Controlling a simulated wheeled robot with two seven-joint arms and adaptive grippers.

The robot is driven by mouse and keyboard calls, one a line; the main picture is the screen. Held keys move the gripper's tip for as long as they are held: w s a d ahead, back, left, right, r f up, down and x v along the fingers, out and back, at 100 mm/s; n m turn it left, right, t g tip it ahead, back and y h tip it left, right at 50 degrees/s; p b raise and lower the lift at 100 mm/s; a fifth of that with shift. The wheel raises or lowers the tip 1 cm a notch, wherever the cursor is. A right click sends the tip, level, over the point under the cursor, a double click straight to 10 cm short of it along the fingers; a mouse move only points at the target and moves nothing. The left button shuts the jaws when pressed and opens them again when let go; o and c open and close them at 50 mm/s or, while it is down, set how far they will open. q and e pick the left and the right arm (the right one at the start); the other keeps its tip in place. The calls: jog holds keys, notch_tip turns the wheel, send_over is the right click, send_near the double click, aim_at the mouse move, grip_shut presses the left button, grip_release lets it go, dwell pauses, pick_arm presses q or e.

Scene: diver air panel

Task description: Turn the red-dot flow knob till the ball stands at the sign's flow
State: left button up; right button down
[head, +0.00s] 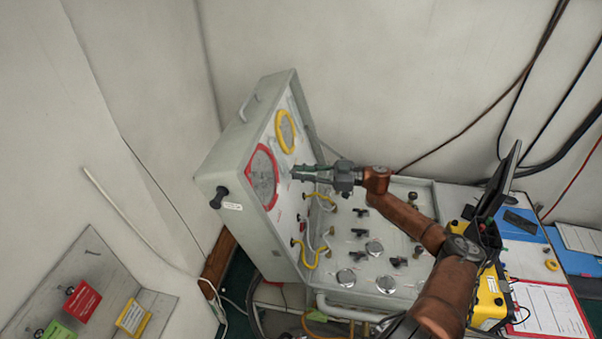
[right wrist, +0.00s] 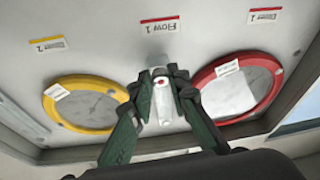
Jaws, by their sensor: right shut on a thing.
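My right gripper (head: 300,173) reaches the upright face of the grey air panel (head: 240,196), between the red-rimmed and yellow-rimmed gauges. In the right wrist view the gripper (right wrist: 163,98) is shut on the red-dot flow knob, under the "Flow" label (right wrist: 160,25). A pale flow tube piece (right wrist: 163,104) with a red dot shows between the fingers. The fingers hide most of the knob, and I cannot make out the ball. No sign with a readable flow figure shows. My left gripper is not in view.
The red-rimmed gauge (right wrist: 235,90) and yellow-rimmed gauge (right wrist: 84,104) flank the fingers closely. Yellow and pale hoses (head: 309,254) hang below. The lower panel (head: 352,224) carries several knobs and small gauges. Red, green and yellow cards (head: 82,301) are at lower left.

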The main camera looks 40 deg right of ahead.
jog(key=shift+w+d+r+n+g+b, duration=0.15)
jog(key=shift+n+g+b, duration=0.8)
jog(key=shift+n+b, duration=1.6)
jog(key=shift+w+r+n+g+b, duration=0.15)
jog(key=shift+n+g+b, duration=1.05)
jog(key=shift+n, duration=2.3)
jog(key=shift+w+d+r+n+g+b, duration=0.15)
jog(key=shift+n+g+b, duration=0.5)
jog(key=shift+n+b, duration=2.05)
jog(key=shift+s+a+n+p, duration=0.1)
jog(key=shift+n+p, duration=0.2)
jog(key=shift+n, duration=0.25)
jog(key=c, duration=1.8)
grip_release()
